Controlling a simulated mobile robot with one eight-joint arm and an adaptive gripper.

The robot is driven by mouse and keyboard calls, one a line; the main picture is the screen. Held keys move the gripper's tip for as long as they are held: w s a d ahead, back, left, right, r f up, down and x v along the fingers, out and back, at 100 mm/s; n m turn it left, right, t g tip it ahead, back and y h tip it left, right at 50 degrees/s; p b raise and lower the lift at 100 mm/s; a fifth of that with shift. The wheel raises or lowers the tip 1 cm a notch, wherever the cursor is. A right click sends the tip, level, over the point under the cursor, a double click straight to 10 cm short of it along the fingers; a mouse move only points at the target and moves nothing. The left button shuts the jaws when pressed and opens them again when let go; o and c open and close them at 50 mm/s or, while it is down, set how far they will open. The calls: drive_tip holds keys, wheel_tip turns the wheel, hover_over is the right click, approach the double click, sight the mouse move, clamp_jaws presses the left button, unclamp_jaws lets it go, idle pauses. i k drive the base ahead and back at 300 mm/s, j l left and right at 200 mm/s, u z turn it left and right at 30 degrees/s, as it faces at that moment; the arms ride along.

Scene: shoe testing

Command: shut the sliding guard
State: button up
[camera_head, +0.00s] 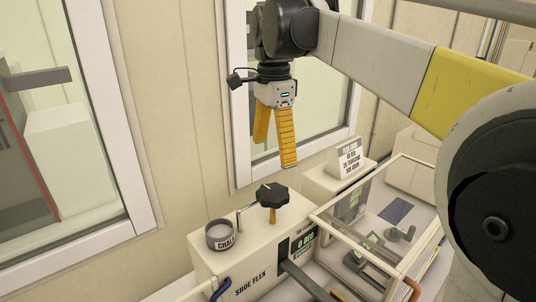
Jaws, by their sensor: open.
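The shoe flex machine (243,266) stands at the bottom of the view, cream coloured, with a black star knob (272,196) on top and a small display on its front. To its right is a clear box-shaped guard (372,190) with a pale frame; mechanism parts show through it. An orange handle (412,288) sits at its lower right corner. I cannot tell how far the guard is slid. My gripper (273,155) hangs above the machine, pointing down, with its yellow fingers apart and nothing between them. It does not appear to touch the guard.
A grey cup labelled chalk (220,235) stands on the machine's left top. A printed sign (350,158) stands on a pale block behind. A blue handle (221,289) is at the lower left. Windows and wall panels lie behind. My arm covers the right side.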

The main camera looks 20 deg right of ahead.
sight(414, 259)
drive_tip(key=k, duration=1)
